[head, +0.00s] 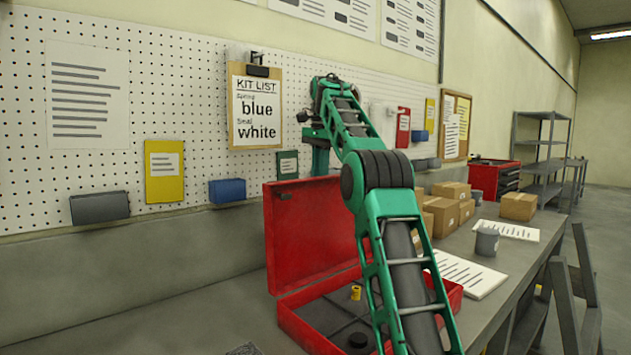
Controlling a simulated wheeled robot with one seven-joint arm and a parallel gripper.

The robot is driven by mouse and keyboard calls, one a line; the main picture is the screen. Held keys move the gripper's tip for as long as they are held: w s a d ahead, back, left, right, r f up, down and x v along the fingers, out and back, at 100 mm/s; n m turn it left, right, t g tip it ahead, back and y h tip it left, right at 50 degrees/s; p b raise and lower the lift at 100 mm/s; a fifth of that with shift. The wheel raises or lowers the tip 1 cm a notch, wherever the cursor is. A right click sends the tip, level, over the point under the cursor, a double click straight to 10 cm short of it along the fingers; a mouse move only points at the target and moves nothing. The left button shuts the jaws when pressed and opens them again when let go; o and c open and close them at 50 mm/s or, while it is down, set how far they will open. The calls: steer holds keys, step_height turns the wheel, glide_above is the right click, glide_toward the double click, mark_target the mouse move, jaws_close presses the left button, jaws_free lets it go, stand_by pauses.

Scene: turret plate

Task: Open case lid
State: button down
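The red case (449,302) sits on the workbench with its lid (313,232) standing up, tilted slightly back at the rear edge. The case is open and its inside shows. Inside are a small yellow cylinder (356,293) and a dark round part (358,341). My green arm crosses in front of the case and hides part of its inside and the lid's right side. My gripper (320,158) points down at or behind the lid's top edge. Its fingertips are hidden by the lid, so I cannot tell whether they are open or touch it.
A clipboard (257,107) reading "Kit list, blue, white" hangs on the pegboard (210,60). Cardboard boxes (440,215), a grey cup (487,242) and paper sheets (468,275) lie to the right on the bench. The bench left of the case is mostly clear.

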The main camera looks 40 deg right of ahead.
steer(key=shift+d, duration=0.4)
steer(key=c, duration=1.8)
jaws_free()
steer(key=shift+d, duration=0.15)
steer(key=shift+o, duration=0.2)
steer(key=shift+a, duration=0.25)
steer(key=shift+a, duration=0.15)
